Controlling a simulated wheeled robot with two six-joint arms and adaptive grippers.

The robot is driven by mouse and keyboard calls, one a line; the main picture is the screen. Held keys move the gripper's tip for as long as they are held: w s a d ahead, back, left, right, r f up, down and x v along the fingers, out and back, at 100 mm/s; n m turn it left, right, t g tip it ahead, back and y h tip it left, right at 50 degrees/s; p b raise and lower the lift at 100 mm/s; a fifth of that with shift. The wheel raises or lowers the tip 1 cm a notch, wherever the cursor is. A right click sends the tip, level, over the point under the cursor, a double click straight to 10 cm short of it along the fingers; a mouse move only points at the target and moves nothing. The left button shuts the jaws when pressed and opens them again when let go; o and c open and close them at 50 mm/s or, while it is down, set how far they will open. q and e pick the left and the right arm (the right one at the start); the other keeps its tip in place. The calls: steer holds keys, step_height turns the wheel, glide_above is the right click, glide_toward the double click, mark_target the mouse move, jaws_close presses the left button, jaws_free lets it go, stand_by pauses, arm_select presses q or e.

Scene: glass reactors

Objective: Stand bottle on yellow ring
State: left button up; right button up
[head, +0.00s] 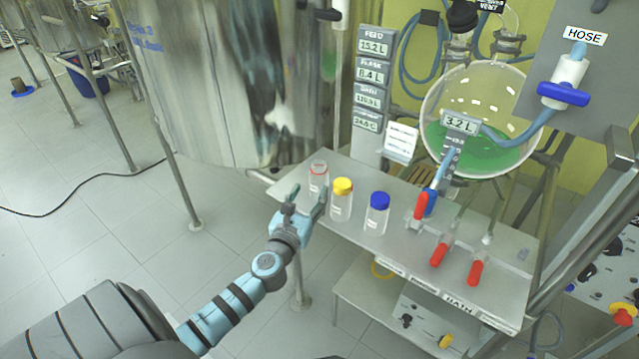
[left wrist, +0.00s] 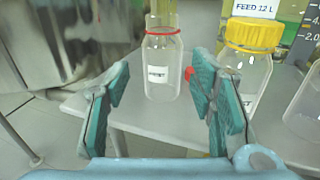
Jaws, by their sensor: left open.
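A clear bottle with a red neck ring and a white label (head: 318,178) stands upright at the left end of the steel shelf. In the left wrist view this bottle (left wrist: 161,68) appears between my fingers, a little beyond the tips. My left gripper (head: 307,197) is open and empty in front of it; its fingers also show in the left wrist view (left wrist: 160,84). A yellow ring (head: 382,269) lies on the lower shelf, partly hidden by the upper shelf's edge. My right gripper is not in view.
A yellow-capped bottle (head: 342,199) stands close to my right finger, and a blue-capped bottle (head: 376,214) stands further right. Red-handled valves (head: 440,254) crowd the shelf's right side. A large steel vessel (head: 240,80) rises behind the left end.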

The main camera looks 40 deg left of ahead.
mark_target(316, 182)
arm_select(q)
steer(key=x, duration=0.5)
steer(key=shift+w+r+b, duration=0.15)
steer(key=shift+w+b, duration=0.15)
steer(key=shift+w, duration=0.1)
steer(key=c, duration=1.1)
steer(key=shift+r, duration=0.2)
